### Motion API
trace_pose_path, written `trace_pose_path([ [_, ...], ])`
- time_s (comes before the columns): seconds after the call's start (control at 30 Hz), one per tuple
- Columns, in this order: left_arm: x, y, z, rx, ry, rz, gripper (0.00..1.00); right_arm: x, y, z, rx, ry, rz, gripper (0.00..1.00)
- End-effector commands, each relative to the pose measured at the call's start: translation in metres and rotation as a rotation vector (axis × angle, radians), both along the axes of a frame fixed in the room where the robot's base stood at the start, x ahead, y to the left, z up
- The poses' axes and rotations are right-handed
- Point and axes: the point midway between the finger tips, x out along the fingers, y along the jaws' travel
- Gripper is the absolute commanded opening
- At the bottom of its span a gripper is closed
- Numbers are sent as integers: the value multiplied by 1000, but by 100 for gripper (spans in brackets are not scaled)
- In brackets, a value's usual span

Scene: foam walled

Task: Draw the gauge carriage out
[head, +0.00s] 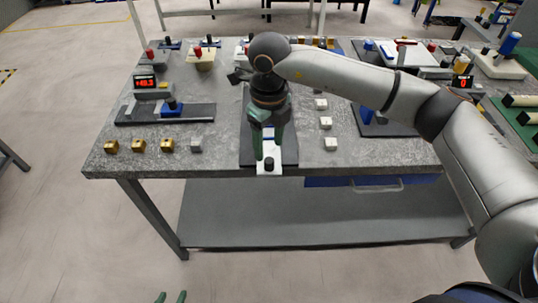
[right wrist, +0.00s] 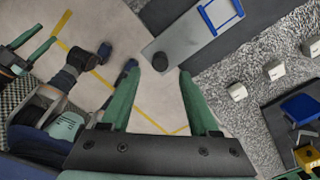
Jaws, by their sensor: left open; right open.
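The gauge carriage appears to be the pale strip (head: 268,169) with an upright black knob, at the front edge of the bench on a dark plate (head: 249,150). Its front end sticks out past the edge. The right wrist view shows the strip (right wrist: 186,45), its round black knob (right wrist: 160,58) and a blue frame (right wrist: 221,14). My right gripper (head: 267,146) is open above the strip, fingers pointing down. Its fingertips (right wrist: 159,72) are either side of the knob's line; contact is not visible. My left gripper (head: 170,297) is open and empty, low in front of the bench.
Small white blocks (head: 325,122) line the right of the plate. Left are brass blocks (head: 139,145), a grey block (head: 195,146) and a dark rail (head: 140,113) with a blue slider (head: 172,108). A drawer (head: 365,184) hangs under the bench. The floor in front is clear.

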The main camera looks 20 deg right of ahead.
Motion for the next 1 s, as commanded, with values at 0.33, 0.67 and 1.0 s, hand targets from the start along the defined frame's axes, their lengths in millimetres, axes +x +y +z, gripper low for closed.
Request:
trace_pose_path([
  [0.33,0,0,-6,0,0,0,50,1,0,61,0,-2,-1,61],
  [0.67,0,0,-7,0,-1,0,50,0,0,70,0,1,0,61],
  [1.0,1,0,-6,0,-1,0,50,0,0,70,0,1,0,61],
])
